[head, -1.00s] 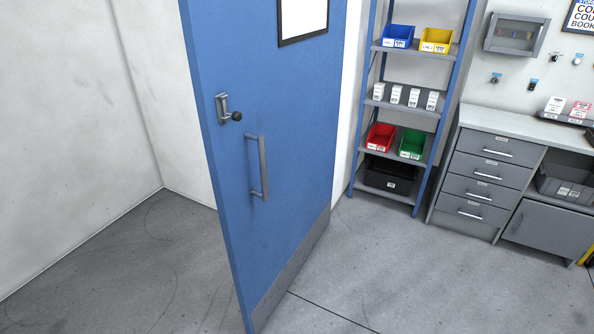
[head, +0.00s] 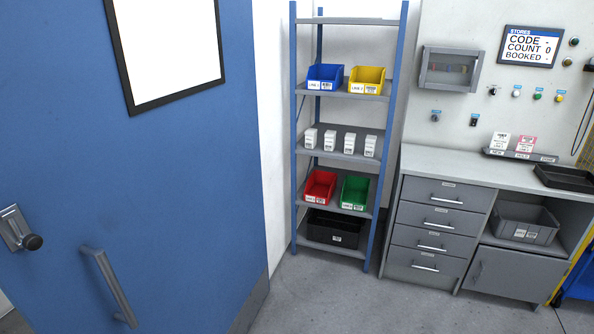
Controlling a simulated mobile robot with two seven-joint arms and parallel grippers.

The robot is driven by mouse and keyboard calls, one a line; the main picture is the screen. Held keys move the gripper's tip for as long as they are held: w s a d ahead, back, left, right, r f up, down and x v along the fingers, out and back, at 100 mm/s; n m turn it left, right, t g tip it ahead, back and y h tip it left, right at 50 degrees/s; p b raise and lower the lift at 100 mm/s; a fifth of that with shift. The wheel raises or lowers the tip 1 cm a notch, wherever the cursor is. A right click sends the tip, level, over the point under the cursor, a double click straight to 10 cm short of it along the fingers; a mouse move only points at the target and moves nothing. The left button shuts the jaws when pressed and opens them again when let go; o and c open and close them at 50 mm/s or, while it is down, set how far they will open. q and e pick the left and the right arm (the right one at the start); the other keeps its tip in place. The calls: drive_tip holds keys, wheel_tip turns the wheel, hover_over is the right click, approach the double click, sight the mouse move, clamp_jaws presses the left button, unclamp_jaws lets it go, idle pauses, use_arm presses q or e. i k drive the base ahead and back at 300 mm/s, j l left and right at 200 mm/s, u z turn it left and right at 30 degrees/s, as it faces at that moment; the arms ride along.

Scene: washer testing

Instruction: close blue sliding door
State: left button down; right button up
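A blue door (head: 130,180) fills the left of the head view, close to me and standing at an angle. No track or rail for the door shows. Neither of my grippers is in view.
A shelf rack (head: 345,158) with coloured bins and small white boxes stands right of the door. A grey drawer cabinet (head: 430,235) and worktop (head: 470,166) stand further right. Wall knobs and a screen (head: 531,46) are above. Grey floor (head: 385,308) in front is clear.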

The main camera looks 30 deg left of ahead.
sight(130, 136)
drive_tip(key=i+l+u, duration=0.15)
drive_tip(key=i+u, duration=0.25)
drive_tip(key=i+l+u, duration=0.4)
drive_tip(key=i, duration=0.15)
drive_tip(key=i+u, duration=0.2)
drive_tip(key=u, duration=0.2)
drive_tip(key=i+l+u, duration=0.2)
drive_tip(key=u, duration=0.25)
drive_tip(key=i+l+u, duration=0.15)
drive_tip(key=u, duration=0.25)
drive_tip(key=i+l+u, duration=0.1)
drive_tip(key=l+u, duration=0.2)
drive_tip(key=u, duration=0.15)
drive_tip(key=i+l+u, duration=0.1)
drive_tip(key=l+u, duration=0.15)
drive_tip(key=u, duration=0.15)
drive_tip(key=i+l+u, duration=0.15)
drive_tip(key=l+u, duration=0.5)
drive_tip(key=l, duration=0.15)
drive_tip(key=i+l+u, duration=0.1)
drive_tip(key=l+u, duration=0.25)
